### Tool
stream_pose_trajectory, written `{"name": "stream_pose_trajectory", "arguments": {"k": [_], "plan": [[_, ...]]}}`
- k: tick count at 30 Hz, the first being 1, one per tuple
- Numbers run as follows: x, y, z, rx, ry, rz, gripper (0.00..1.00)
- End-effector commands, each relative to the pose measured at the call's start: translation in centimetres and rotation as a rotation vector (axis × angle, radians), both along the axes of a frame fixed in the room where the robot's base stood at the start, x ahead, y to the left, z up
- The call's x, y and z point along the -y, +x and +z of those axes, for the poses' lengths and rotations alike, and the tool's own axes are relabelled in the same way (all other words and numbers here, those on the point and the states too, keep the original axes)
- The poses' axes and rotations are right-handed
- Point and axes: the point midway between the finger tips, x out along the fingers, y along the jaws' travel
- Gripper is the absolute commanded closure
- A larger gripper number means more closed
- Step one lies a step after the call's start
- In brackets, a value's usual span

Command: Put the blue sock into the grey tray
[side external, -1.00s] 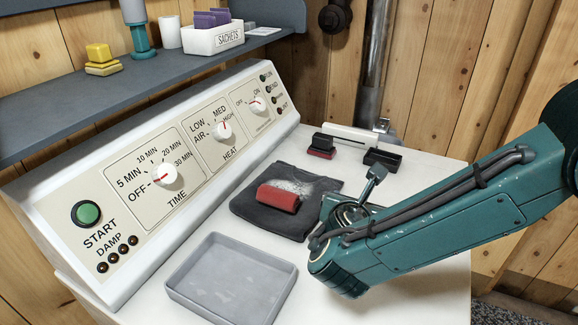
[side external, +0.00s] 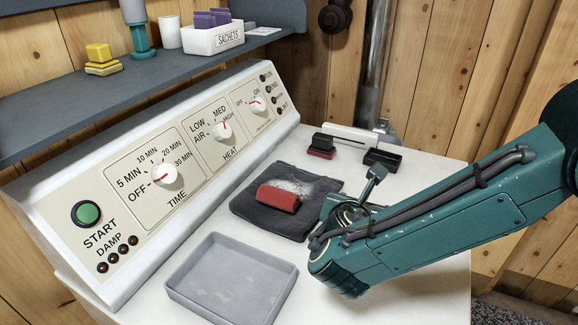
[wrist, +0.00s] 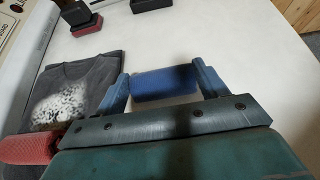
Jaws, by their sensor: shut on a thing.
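The blue sock (wrist: 165,88) is a short blue roll between the two fingers of my gripper (wrist: 164,76) in the wrist view. The fingers touch its two ends and are shut on it. It looks close over the white top, but I cannot tell whether it touches it. In the side external view my arm hides the sock and the fingers. The grey tray (side external: 230,279) is empty and shallow, at the front of the white top in the side external view, left of my arm. It does not show in the wrist view.
A dark folded shirt (side external: 258,212) with a white patch lies behind the tray, with a red roll (side external: 278,197) on it. Small black and red blocks (side external: 321,146) and a black open box (side external: 383,160) stand farther back. A sloped control panel (side external: 165,175) borders the left.

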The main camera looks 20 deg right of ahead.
Motion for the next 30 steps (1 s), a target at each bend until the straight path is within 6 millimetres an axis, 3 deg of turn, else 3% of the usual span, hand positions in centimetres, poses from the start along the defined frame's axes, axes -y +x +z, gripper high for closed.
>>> {"name": "stream_pose_trajectory", "arguments": {"k": [8, 21, 30], "plan": [[0.0, 0.0, 1.6, 0.003, 0.001, -0.001, 0.54], [0.0, 0.0, 8.0, 0.004, 0.002, 0.000, 0.54], [0.0, 0.0, 10.0, 0.001, -0.001, 0.000, 0.54]]}}
